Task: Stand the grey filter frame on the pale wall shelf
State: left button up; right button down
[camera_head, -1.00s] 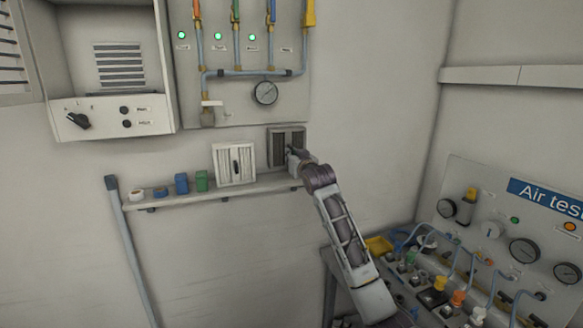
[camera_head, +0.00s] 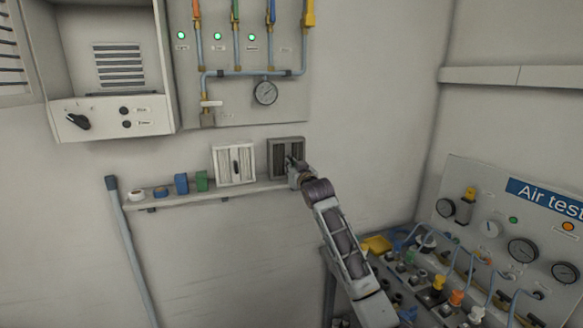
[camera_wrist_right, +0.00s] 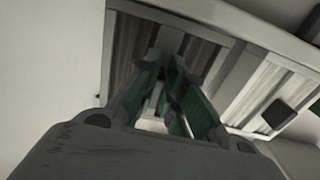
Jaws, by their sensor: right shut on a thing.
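The grey filter frame (camera_head: 283,158) is upright at the right end of the pale wall shelf (camera_head: 222,193), just right of a white filter frame (camera_head: 234,165). My right gripper (camera_head: 294,165) is shut on the grey frame. In the right wrist view the two fingers (camera_wrist_right: 172,95) with green pads close on a central part of the grey frame (camera_wrist_right: 125,55). Its lower edge is at about shelf height; I cannot tell whether it touches the shelf. My left gripper is not in view.
A white roll (camera_head: 137,195), a blue block (camera_head: 181,184) and a green block (camera_head: 201,181) stand on the shelf's left part. A gauge panel (camera_head: 265,93) hangs above. A bench with valves (camera_head: 437,290) stands at right.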

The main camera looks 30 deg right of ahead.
dwell(0.3)
jog(key=c, duration=1.5)
grip_release()
jog(key=shift+f, duration=0.1)
jog(key=shift+b+v, duration=1.2)
jog(key=shift+v, duration=4.8)
